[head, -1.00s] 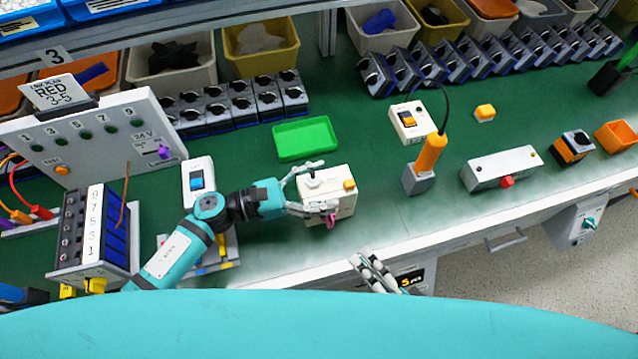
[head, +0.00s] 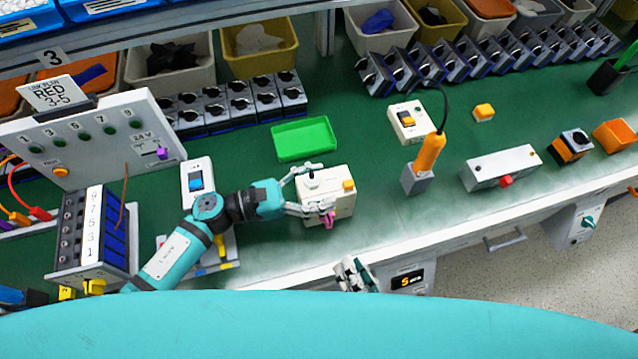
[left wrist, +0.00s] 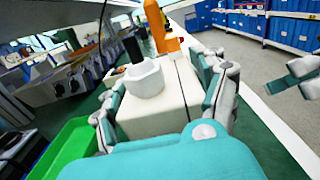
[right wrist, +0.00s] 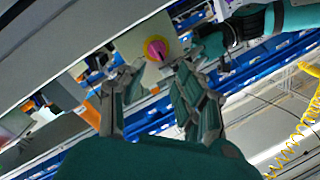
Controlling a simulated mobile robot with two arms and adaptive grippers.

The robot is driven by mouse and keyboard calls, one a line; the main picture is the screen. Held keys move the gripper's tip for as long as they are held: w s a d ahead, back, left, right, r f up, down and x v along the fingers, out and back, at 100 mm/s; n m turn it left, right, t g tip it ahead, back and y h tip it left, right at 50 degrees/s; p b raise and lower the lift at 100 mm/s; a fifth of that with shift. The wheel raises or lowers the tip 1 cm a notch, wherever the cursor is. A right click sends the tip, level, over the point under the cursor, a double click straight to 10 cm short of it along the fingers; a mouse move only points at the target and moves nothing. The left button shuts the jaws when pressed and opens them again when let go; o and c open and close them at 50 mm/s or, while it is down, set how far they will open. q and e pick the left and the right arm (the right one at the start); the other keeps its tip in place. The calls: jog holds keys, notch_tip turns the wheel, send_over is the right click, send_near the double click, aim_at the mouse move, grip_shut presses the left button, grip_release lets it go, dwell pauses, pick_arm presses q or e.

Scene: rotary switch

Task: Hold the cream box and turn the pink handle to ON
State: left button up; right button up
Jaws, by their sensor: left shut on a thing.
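The cream box (head: 343,204) stands on the green bench near its front edge, with a yellow button on top. Its pink handle (head: 329,219) is on the front face; in the right wrist view the handle (right wrist: 155,50) sits on a yellow disc. My left gripper (head: 306,190) is shut on the cream box, one finger on each side, also seen in the left wrist view (left wrist: 165,95). My right gripper (head: 356,270) is in front of the bench edge, apart from the handle. Its fingers (right wrist: 155,95) are spread and empty in the right wrist view. The handle's ON mark is too small to read.
A green tray (head: 304,139) lies behind the box. An orange-handled tool (head: 430,152) stands in a grey holder to the right. A white switch unit (head: 197,184) and a panel (head: 85,130) are to the left.

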aim_at(329, 226)
jog(key=shift+w+a+f+n+t+h, duration=0.1)
jog(key=shift+w+a+n+t+h, duration=0.15)
jog(key=shift+w+a+n+h, duration=0.7)
jog(key=shift+w+a+r+n+t+h, duration=0.1)
jog(key=shift+w+a+n+t+h, duration=0.3)
jog(key=shift+w+n, duration=1)
jog(key=shift+w+a+f+n+t+h, duration=0.1)
jog(key=shift+w+a+n+h, duration=0.35)
jog(key=shift+w+a+n, duration=0.7)
jog(key=shift+w+d, duration=0.25)
jog(key=shift+d, duration=0.05)
grip_shut()
